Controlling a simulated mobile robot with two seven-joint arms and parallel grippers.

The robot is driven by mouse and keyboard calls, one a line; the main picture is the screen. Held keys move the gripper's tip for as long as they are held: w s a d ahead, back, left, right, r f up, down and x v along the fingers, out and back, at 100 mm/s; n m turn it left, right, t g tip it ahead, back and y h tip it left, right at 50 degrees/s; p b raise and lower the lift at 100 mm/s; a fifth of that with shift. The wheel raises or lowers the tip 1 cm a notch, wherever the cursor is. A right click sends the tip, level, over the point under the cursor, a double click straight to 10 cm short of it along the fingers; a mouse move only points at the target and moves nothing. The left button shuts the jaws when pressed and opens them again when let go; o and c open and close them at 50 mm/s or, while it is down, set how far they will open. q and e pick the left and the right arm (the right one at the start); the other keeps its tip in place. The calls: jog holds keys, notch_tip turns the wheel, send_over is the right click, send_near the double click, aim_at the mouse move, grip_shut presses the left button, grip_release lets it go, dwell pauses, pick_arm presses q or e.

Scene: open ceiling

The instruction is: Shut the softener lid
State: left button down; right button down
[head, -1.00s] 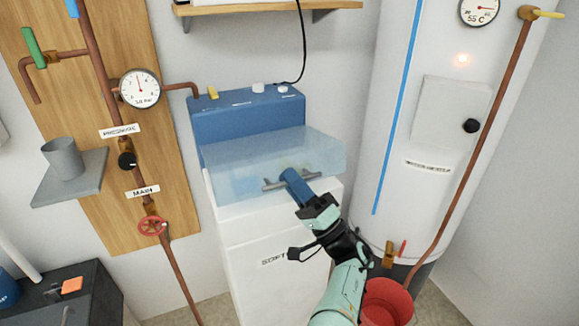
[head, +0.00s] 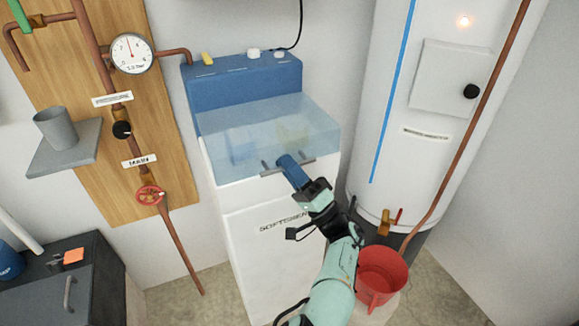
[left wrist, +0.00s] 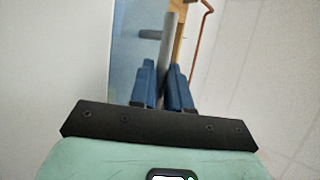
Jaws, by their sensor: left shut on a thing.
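The softener lid (head: 262,128) is a translucent pale blue cover on the white softener cabinet (head: 265,235), in front of its blue back housing (head: 240,95). The lid lies low over the cabinet top. I cannot tell whether its front edge touches the cabinet. Its grey bar handle (head: 306,161) is at the front. My left gripper (head: 284,161) is shut on this handle. In the left wrist view, the blue fingers (left wrist: 163,72) stand either side of the grey bar (left wrist: 167,40). My right gripper is not in view.
A white water heater (head: 430,110) stands close on the right, with a red bucket (head: 382,272) below it. A wooden board (head: 82,110) with pipes, a gauge (head: 132,53) and a red valve wheel (head: 150,195) is on the left. A grey cup (head: 57,128) stands on a small shelf.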

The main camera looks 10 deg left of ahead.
pick_arm(q)
jog(key=c, duration=1.2)
grip_release()
jog(key=shift+w+a+f, duration=0.1)
jog(key=shift+a, duration=0.05)
jog(key=shift+o, duration=0.2)
